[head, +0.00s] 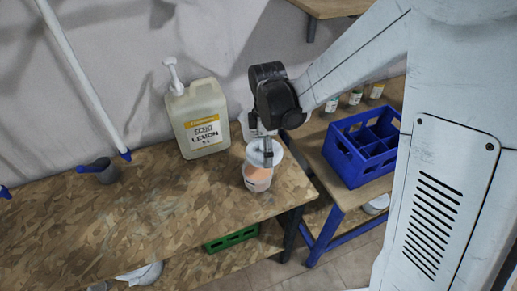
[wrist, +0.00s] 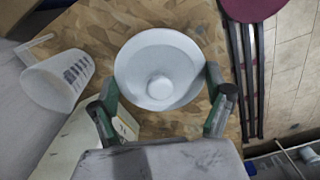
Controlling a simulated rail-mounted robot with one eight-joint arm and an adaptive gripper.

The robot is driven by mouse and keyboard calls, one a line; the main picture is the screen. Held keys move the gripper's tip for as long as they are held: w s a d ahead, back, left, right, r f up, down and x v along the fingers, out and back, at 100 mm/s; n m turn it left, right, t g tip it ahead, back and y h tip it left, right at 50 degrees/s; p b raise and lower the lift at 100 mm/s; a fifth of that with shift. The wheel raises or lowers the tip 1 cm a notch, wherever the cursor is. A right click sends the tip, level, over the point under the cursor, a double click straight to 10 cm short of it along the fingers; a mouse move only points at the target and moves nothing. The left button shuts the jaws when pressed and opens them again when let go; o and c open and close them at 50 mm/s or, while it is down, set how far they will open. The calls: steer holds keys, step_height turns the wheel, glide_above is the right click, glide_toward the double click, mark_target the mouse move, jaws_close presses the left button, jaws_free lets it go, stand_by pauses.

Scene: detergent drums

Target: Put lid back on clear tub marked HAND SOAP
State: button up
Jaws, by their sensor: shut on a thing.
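A clear tub (head: 257,180) with orange contents stands near the right end of the wood-chip bench; I cannot read its marking. A round pale lid (head: 256,151) is at the tub's top, and I cannot tell whether it is seated or just above. In the wrist view the white lid (wrist: 160,50) is a disc with a central knob, and it hides what is below. My gripper (head: 266,156) points down over the tub. In the wrist view my gripper (wrist: 162,108) has a finger at each side of the lid, shut on it.
A lemon jug (head: 203,120) with a pump stands left of the tub. A pale container (head: 246,126) is partly hidden behind my gripper. A blue crate (head: 345,165) and small bottles (head: 355,97) are on the right table.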

mark_target(258, 153)
steer(key=a+n, duration=0.1)
steer(key=s+a+r+n, duration=0.1)
steer(key=n, duration=0.1)
steer(key=shift+a, duration=0.1)
steer(key=shift+f+b, duration=1.35)
steer(key=shift+f, duration=0.95)
steer(key=shift+f+b, duration=0.85)
steer(key=shift+f, duration=0.1)
steer(key=shift+b, duration=0.35)
steer(key=shift+f+b, duration=0.1)
steer(key=shift+b, duration=0.45)
stand_by(0.5)
steer(key=o, duration=0.8)
steer(key=shift+c, duration=0.2)
